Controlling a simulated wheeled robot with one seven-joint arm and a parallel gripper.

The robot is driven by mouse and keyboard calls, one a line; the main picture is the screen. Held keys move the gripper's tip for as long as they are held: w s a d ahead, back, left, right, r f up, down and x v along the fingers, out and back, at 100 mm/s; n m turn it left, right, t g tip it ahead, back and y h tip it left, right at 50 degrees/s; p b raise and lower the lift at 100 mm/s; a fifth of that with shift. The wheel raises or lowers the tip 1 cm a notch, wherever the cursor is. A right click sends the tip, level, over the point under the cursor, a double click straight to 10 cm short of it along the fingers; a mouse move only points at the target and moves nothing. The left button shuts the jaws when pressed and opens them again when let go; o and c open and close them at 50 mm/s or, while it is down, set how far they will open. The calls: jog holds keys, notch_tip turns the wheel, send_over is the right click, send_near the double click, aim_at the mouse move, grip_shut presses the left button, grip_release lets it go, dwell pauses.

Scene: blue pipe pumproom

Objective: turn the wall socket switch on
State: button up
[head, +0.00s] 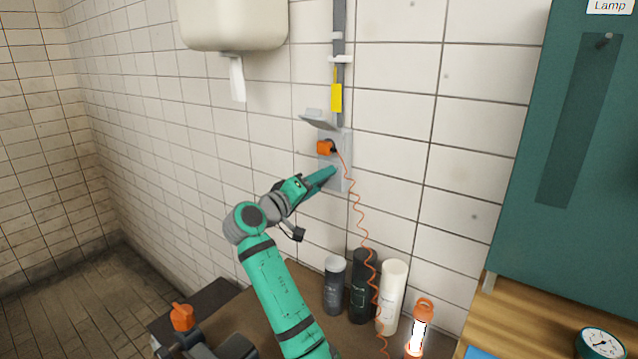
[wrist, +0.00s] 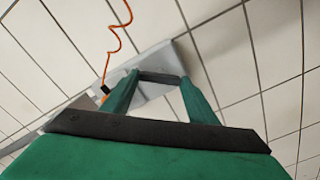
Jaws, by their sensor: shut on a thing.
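The grey wall socket box (head: 345,138) is fixed to the tiled wall, its lid (head: 317,121) raised. An orange plug (head: 326,147) sits in its upper part, with a coiled orange cord hanging from it. My gripper (head: 331,172) is at the lower part of the box. In the wrist view its two green fingers reach the face of the grey box (wrist: 155,60) and are shut on a dark bar, which I take as the switch (wrist: 160,77). The gripper hides the switch in the head view, and I cannot tell its on or off position.
Below stand a grey canister (head: 334,287), a black bottle (head: 360,290) and a white bottle (head: 391,296). An orange lamp (head: 419,325) glows beside them. A yellow tag (head: 336,97) hangs above the socket. A green cabinet (head: 570,150) is at the right.

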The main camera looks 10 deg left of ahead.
jog(key=shift+a+n, duration=0.1)
jog(key=shift+n, duration=0.5)
jog(key=o, duration=1)
jog(key=shift+o, duration=0.2)
jog(key=shift+s, duration=0.1)
jog(key=v, duration=1)
jog(key=shift+s+a, duration=0.15)
jog(key=shift+s, duration=0.15)
jog(key=shift+w+f, duration=0.1)
jog(key=shift+f, duration=0.05)
